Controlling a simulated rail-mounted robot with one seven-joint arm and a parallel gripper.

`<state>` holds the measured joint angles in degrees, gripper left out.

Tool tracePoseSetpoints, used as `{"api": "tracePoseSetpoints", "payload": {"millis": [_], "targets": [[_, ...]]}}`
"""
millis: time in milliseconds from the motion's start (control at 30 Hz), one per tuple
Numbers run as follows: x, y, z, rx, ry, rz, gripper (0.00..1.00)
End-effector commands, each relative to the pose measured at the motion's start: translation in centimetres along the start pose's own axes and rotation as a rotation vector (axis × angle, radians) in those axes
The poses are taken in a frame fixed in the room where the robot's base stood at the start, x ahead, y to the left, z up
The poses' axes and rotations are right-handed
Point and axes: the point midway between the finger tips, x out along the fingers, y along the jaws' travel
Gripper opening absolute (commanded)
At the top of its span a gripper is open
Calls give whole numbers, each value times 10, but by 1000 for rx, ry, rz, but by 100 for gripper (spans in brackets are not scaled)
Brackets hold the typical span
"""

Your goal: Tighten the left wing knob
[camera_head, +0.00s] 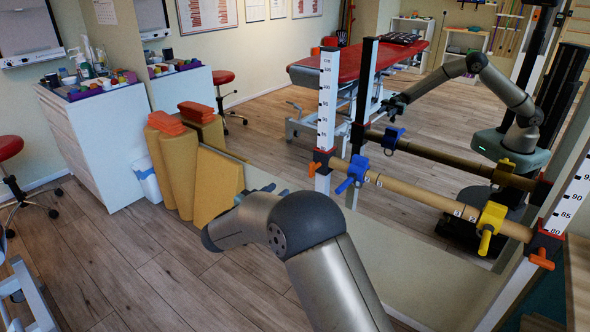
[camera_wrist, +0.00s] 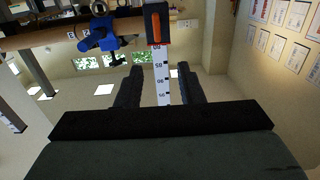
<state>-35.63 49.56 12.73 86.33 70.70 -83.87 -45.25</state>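The left wing knob (camera_head: 315,168) is a small orange lever on the red clamp (camera_head: 323,157) at the left end of the wooden bar (camera_head: 400,189). The clamp sits on the white scaled post (camera_head: 327,95). In the wrist view, the orange knob (camera_wrist: 156,27) is upright on a dark block at top centre, above the post's scale (camera_wrist: 162,75). My gripper (camera_wrist: 160,68) is open and empty, its two dark fingers apart on either side of the scale, short of the knob in the picture. In the head view, my gripper (camera_head: 268,189) is left of the clamp and mostly hidden by my arm.
A blue clamp (camera_head: 353,174) is on the bar close right of the knob, also in the wrist view (camera_wrist: 101,35). A yellow clamp (camera_head: 490,225) and another orange knob (camera_head: 541,259) are farther right. A mirror behind reflects bar and arm. Rolled mats (camera_head: 180,170) stand left.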

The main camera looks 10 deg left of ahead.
Motion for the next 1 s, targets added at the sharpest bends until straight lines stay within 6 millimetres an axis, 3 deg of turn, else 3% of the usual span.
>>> {"api": "tracePoseSetpoints", "payload": {"millis": [167, 700, 1000], "targets": [[16, 2, 1, -2, 4, 14, 34], [131, 4, 1, 0, 4, 13, 34], [168, 3, 0, -2, 3, 9, 34]]}}
